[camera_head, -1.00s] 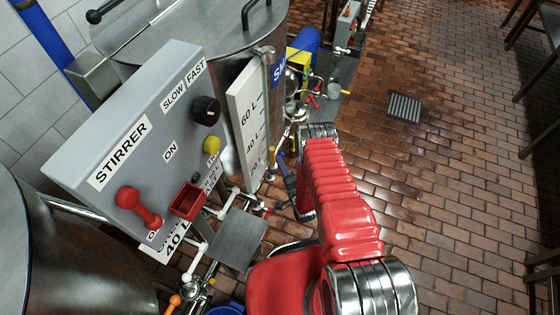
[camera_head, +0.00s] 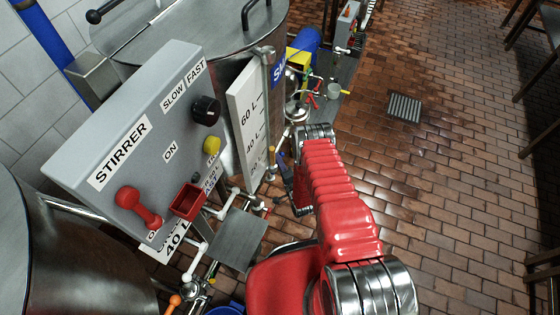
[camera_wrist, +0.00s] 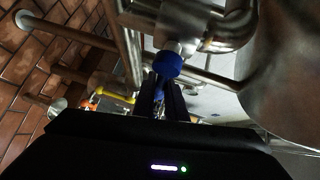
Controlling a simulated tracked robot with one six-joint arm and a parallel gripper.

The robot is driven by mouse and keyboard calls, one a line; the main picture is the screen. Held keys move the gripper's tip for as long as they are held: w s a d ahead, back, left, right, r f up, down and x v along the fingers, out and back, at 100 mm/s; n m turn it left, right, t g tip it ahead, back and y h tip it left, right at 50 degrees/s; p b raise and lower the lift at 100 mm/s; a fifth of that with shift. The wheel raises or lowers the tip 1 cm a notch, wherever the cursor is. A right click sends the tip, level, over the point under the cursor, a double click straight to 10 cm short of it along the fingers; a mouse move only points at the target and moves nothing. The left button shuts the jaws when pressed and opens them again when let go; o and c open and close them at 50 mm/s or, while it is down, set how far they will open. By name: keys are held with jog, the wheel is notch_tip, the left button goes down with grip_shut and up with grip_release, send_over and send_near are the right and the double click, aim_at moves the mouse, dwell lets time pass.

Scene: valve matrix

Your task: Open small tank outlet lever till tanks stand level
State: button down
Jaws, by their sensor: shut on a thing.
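My gripper (camera_wrist: 158,100) shows in the wrist view as two dark fingers, shut on a blue-ended lever (camera_wrist: 167,66) close to steel pipework. In the head view my red arm reaches down beside the far steel tank (camera_head: 215,55), and my own wrist hides most of the lever. The far tank has a white level gauge (camera_head: 248,115) marked 60 L and 40 L. The near steel tank (camera_head: 70,270) stands at the lower left, with a partly hidden gauge marked 40 L (camera_head: 170,243). I cannot read either liquid level.
A grey STIRRER panel (camera_head: 130,140) with a red lever and a black knob stands in front of the tanks. An orange-handled valve (camera_head: 175,300) is at the lower left, by white pipes. The brick floor to the right is clear around a drain grate (camera_head: 404,107).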

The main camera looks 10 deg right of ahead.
dwell(0.4)
jog(key=shift+d+f, duration=0.1)
jog(key=shift+d, duration=0.05)
jog(key=shift+f, duration=0.1)
jog(key=shift+s+a+f+m+g+y, duration=0.2)
jog(key=shift+s+f+m+g+y, duration=0.15)
jog(key=shift+f+m+g, duration=0.6)
jog(key=shift+s+a+f+m+g+y, duration=0.25)
jog(key=shift+f+m+g+y, duration=0.2)
jog(key=shift+g, duration=0.8)
jog(key=shift+s+a+f+m+g+y, duration=0.2)
jog(key=shift+s+f+m+g+y, duration=0.1)
jog(key=shift+f+m+g, duration=0.65)
jog(key=shift+r, duration=0.15)
jog(key=c, duration=2.1)
grip_release()
jog(key=shift+o, duration=1.4)
jog(key=shift+w+r, duration=0.1)
